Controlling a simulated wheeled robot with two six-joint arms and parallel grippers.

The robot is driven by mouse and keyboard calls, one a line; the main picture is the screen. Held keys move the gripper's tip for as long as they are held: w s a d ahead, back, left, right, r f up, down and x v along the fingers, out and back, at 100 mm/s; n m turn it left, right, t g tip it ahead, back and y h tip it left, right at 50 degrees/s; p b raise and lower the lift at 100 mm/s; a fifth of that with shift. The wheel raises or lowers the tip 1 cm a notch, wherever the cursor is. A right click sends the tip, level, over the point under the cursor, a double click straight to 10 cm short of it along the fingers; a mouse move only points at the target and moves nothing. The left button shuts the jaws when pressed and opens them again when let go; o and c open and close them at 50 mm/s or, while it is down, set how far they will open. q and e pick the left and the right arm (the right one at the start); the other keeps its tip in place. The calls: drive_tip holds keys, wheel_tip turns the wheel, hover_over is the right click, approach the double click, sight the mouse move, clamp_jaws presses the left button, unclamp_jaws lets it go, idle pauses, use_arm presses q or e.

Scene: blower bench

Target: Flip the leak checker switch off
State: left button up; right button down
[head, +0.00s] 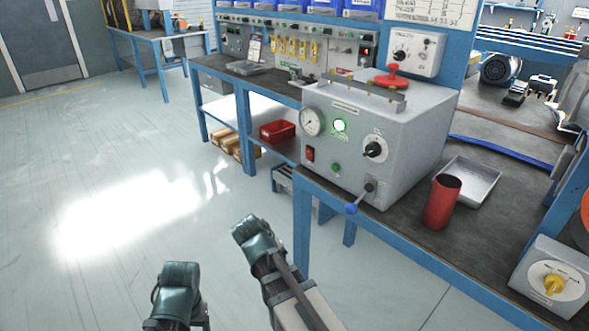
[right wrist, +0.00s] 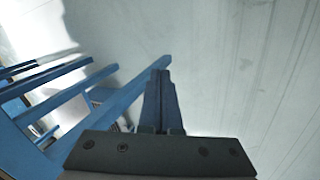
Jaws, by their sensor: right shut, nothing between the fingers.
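The leak checker (head: 365,150) is a grey box on the bench, with a round gauge (head: 312,121), a lit green lamp (head: 340,125), a black knob (head: 375,149) and a blue-tipped lever (head: 352,208) on its front. Its red switch (head: 310,154) sits at the lower left of the panel; its exact position is too small to read. My right gripper (head: 245,228) is below and left of the panel, apart from it. In the right wrist view its fingers (right wrist: 160,95) are shut and empty. My left gripper (head: 180,270) is lower left, over the floor; its fingers cannot be made out.
A red cup (head: 441,202) and a metal tray (head: 471,183) stand right of the checker. A grey box with a yellow knob (head: 553,285) is at the lower right. The blue bench frame (head: 303,225) is near my right gripper. The floor at left is clear.

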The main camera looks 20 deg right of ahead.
drive_tip(key=w+d+r+h, duration=0.2)
drive_tip(key=w+d+h, duration=0.2)
drive_tip(key=w, duration=0.1)
use_arm(q)
drive_tip(key=shift+f, duration=0.8)
use_arm(e)
drive_tip(key=w+a+r+n+t+h, duration=0.1)
drive_tip(key=w+r+h, duration=0.3)
drive_tip(key=r, duration=0.5)
drive_tip(key=w+a+r+n+t+h, duration=0.1)
drive_tip(key=w+r+t+h, duration=0.3)
drive_tip(key=r, duration=0.6)
drive_tip(key=shift+w+a+r+n+t+h, duration=0.2)
drive_tip(key=shift+w+a+n+t+h, duration=0.1)
drive_tip(key=shift+w+a+h, duration=0.5)
drive_tip(key=shift+s, duration=0.1)
